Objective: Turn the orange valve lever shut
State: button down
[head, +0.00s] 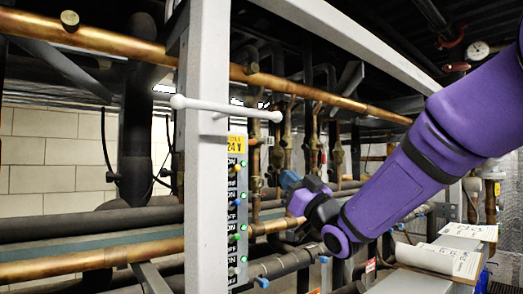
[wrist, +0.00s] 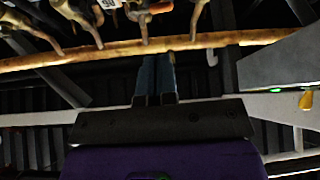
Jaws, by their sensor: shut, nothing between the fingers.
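My gripper (head: 290,180) is among the pipes, right of the switch panel, in the head view. In the wrist view its blue fingers (wrist: 156,62) are together and empty. They point toward a long copper pipe (wrist: 100,57), and their tips appear just below it in the picture. I cannot tell whether they touch it.
A white upright post (head: 206,150) with a crossbar handle (head: 220,109) stands left of my arm. The switch panel (head: 237,205) is beside it. Dark insulated pipes (head: 80,226) run low across the rack. Papers (head: 440,259) lie at the lower right. A gauge (head: 478,50) is at the upper right.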

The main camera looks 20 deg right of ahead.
send_near(253, 142)
jog(key=shift+n+y, duration=0.3)
jog(key=shift+y, duration=0.1)
jog(key=x, duration=0.7)
jog(key=shift+w+a+f, duration=0.25)
jog(key=shift+a+f, duration=0.05)
jog(key=shift+a, duration=0.1)
jog(key=shift+r, duration=0.1)
jog(key=shift+w+a+r+m+h, duration=0.2)
jog(key=shift+r+m+h, duration=0.35)
jog(key=shift+m, duration=0.25)
jog(key=shift+s+r, duration=0.15)
jog(key=shift+r, duration=0.15)
